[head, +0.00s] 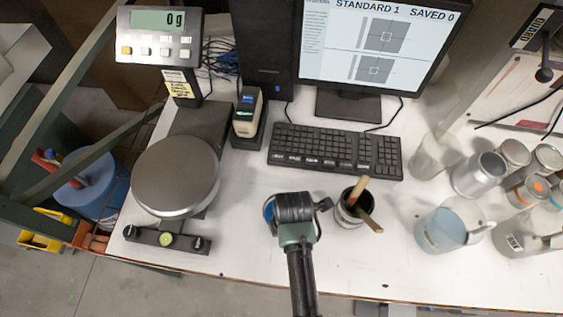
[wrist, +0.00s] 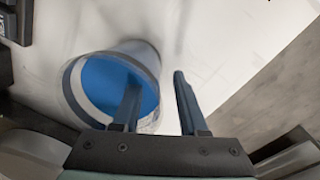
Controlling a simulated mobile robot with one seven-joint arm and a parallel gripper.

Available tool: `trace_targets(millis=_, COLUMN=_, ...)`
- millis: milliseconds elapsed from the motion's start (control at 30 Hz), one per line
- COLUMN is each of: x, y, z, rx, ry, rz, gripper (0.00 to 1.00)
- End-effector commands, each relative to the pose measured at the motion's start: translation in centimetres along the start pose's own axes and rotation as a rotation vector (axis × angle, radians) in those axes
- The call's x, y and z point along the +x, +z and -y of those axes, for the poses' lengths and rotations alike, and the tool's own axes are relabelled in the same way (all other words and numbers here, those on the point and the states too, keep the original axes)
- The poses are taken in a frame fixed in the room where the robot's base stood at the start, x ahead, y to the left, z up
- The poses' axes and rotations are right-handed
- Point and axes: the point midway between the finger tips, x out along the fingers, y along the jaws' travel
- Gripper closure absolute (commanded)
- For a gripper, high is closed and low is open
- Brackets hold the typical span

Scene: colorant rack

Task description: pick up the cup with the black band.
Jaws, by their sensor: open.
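A clear cup with blue inside (wrist: 104,88) stands on the white table in the wrist view, its mouth towards the camera. A dark grey band runs around its left side; I cannot tell for sure that it is black. My gripper (wrist: 156,83) is open. Its left finger overlaps the blue mouth in the picture, and its right finger is beyond the cup's right side. I cannot tell whether either touches it. In the head view my gripper (head: 294,208) hides most of this cup; only a blue edge (head: 268,211) shows at its left.
A dark pot with wooden sticks (head: 346,216) stands close to my gripper's right. A scale with a round plate (head: 175,175) is at the left. A keyboard (head: 335,150) lies behind. Several cans and clear jugs (head: 440,232) crowd the right. The table's front edge is near.

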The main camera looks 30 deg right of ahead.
Motion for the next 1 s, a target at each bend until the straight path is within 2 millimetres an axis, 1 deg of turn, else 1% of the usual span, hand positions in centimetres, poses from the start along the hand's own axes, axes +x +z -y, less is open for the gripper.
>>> trace_targets(millis=100, x=0.34, y=0.02, z=-0.02, rx=0.0, ry=0.001, rz=0.001, gripper=0.58)
trace_targets(millis=267, x=0.33, y=0.03, z=-0.04, rx=0.0, ry=0.002, rz=0.001, gripper=0.58)
trace_targets(millis=367, x=0.31, y=0.04, z=-0.04, rx=0.0, ry=0.002, rz=0.001, gripper=0.74)
trace_targets(millis=500, x=0.3, y=0.04, z=-0.04, rx=0.0, ry=0.002, rz=0.001, gripper=0.99)
trace_targets(millis=1000, x=0.28, y=0.04, z=-0.03, rx=0.0, ry=0.001, rz=0.001, gripper=1.0)
